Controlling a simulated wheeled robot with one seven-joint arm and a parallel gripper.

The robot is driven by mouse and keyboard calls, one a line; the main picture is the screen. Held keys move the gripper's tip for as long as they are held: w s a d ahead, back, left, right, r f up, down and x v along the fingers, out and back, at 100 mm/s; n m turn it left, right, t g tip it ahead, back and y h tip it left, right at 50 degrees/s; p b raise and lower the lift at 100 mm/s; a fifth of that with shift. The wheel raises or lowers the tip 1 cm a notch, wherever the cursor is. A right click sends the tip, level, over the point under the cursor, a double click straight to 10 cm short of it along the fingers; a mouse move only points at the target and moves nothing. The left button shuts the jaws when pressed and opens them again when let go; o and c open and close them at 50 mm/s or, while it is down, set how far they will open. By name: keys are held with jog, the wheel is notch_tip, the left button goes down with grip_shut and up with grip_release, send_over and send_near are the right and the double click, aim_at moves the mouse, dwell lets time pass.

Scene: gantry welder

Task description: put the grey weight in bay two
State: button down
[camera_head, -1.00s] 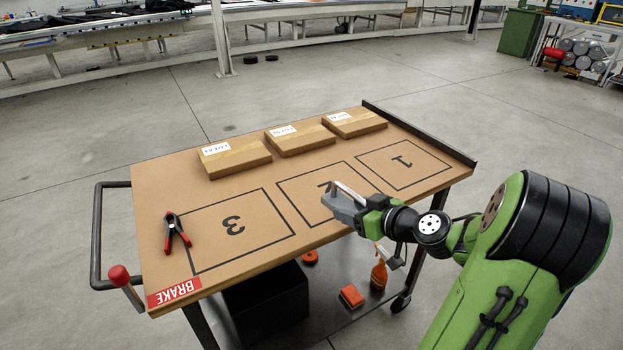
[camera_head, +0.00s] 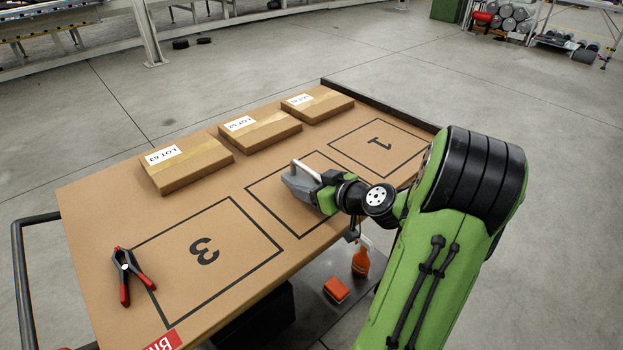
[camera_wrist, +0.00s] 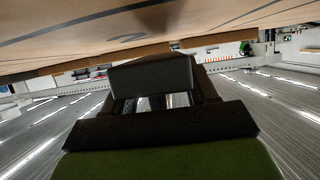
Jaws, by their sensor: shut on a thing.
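The grey weight (camera_head: 297,184), a dark grey block with a pale bar handle, is in the head view over bay two (camera_head: 283,214), the middle black outline on the cart top. It covers the bay's printed number. My gripper (camera_head: 318,188) is shut on the weight from its right side. Whether the weight touches the cart top or hangs just above it, I cannot tell. In the wrist view the dark gripper body fills the middle and the brown cart top (camera_wrist: 60,45) runs along the top; the weight is not clear there.
Bay three (camera_head: 235,245) and bay one (camera_head: 350,145) are empty. Three cardboard boxes (camera_head: 188,170) labelled with lots line the back edge. Red-handled pliers or a clamp (camera_head: 127,272) lie left of bay three. A dark raised rim (camera_head: 380,104) edges the right end.

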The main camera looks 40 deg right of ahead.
notch_tip(320, 180, down, 2)
jog(key=shift+f+b, duration=0.2)
jog(key=shift+b, duration=0.15)
jog(key=shift+r, duration=0.15)
jog(key=shift+c, duration=1.6)
grip_release()
